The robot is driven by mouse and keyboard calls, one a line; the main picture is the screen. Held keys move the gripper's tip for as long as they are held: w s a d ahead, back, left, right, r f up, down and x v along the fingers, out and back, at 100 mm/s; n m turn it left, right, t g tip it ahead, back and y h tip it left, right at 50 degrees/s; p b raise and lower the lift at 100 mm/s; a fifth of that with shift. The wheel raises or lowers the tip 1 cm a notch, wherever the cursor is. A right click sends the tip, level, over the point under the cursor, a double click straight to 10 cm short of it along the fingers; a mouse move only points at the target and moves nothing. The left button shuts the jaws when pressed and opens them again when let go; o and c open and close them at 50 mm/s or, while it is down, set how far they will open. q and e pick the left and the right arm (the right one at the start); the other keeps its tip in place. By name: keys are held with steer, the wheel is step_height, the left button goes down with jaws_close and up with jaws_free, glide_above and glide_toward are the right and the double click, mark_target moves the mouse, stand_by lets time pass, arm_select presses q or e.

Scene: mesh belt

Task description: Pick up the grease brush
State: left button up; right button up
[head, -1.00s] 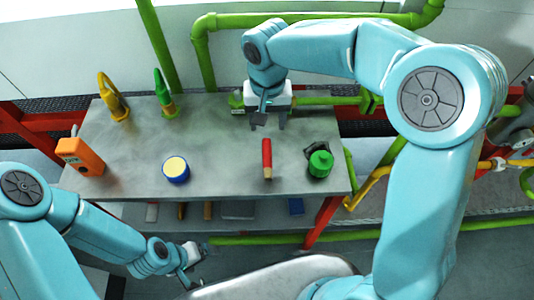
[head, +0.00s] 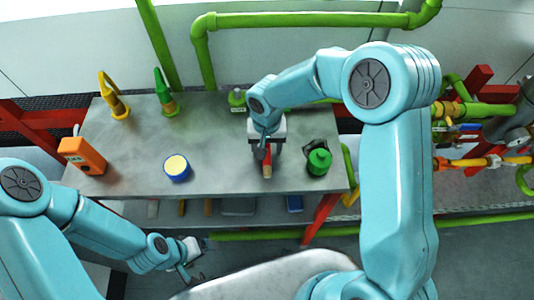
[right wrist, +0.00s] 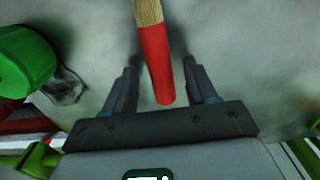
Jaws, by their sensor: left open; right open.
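The grease brush (head: 267,172) has a red handle and a tan end, and lies on the grey workbench (head: 222,178). In the head view its tan end points toward me. My right gripper (head: 267,152) is over the handle, hiding part of it. In the right wrist view the brush (right wrist: 156,58) lies between the two open fingers of the right gripper (right wrist: 162,72), with its tan end beyond the fingertips. I cannot tell whether the fingers touch it. My left gripper (head: 192,272) is open and empty, low in front of the bench.
A green bottle (head: 319,160) stands close to the right of the brush. Bench between tin and brush is clear.

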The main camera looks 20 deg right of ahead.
steer(key=shift+w, duration=0.1)
steer(key=shift+c, duration=1)
steer(key=c, duration=0.5)
jaws_close()
